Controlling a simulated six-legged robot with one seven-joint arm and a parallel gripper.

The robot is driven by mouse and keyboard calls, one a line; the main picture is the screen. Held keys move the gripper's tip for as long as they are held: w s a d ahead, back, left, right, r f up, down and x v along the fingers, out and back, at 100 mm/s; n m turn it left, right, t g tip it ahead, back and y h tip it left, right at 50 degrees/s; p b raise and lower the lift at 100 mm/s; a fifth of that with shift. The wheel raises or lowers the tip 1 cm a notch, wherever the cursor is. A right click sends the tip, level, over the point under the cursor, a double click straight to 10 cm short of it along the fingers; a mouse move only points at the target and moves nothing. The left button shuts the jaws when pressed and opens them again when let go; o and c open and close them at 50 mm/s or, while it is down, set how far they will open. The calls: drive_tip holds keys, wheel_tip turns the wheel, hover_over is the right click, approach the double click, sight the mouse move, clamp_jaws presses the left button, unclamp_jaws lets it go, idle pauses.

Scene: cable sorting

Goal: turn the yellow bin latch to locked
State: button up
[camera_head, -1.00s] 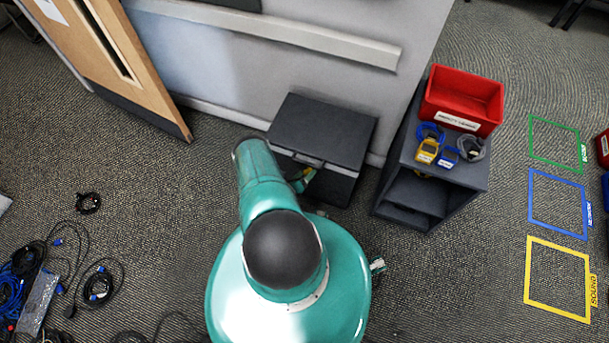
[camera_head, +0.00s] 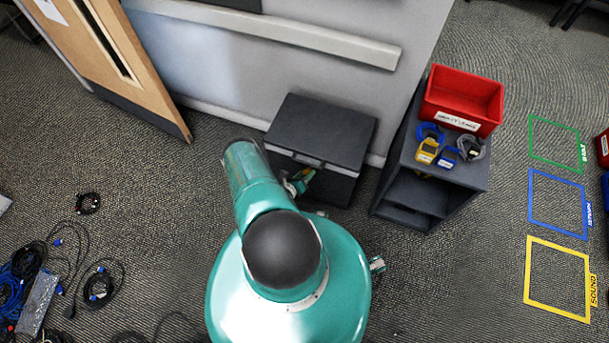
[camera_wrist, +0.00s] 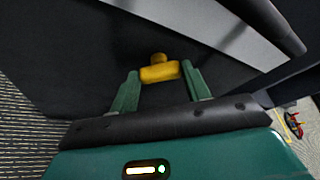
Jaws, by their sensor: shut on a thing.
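The yellow bin latch (camera_wrist: 160,71) is a small T-shaped knob on the dark front of the bin in the wrist view. Its wide bar lies nearly level, slightly tilted, between my fingertips. My gripper (camera_wrist: 159,80) has one green finger at each end of the bar and is shut on it. In the head view, the black bin (camera_head: 322,128) stands against the wall, with my gripper (camera_head: 299,183) at its front. There, my arm and gripper hide much of the front, and the latch's angle cannot be made out.
A dark shelf unit (camera_head: 416,190) stands right of the bin, with a red box (camera_head: 462,97) and coiled cables on top. Loose cables (camera_head: 98,284) lie on the floor at left. Taped floor squares (camera_head: 558,279) are at right. A wooden door (camera_head: 110,60) is at upper left.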

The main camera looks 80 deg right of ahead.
drive_tip(key=m+t, duration=0.2)
drive_tip(key=m, duration=0.1)
drive_tip(key=shift+s+r, duration=0.1)
drive_tip(key=shift+s, duration=0.1)
drive_tip(key=shift+c, duration=0.2)
drive_tip(key=shift+o, duration=0.2)
drive_tip(key=shift+s+m+t, duration=0.1)
drive_tip(key=shift+m+t, duration=0.7)
drive_tip(key=shift+m, duration=0.3)
drive_tip(key=shift+c, duration=0.2)
drive_tip(key=o, duration=1)
drive_tip(key=shift+a+r, duration=0.1)
drive_tip(key=shift+a, duration=0.05)
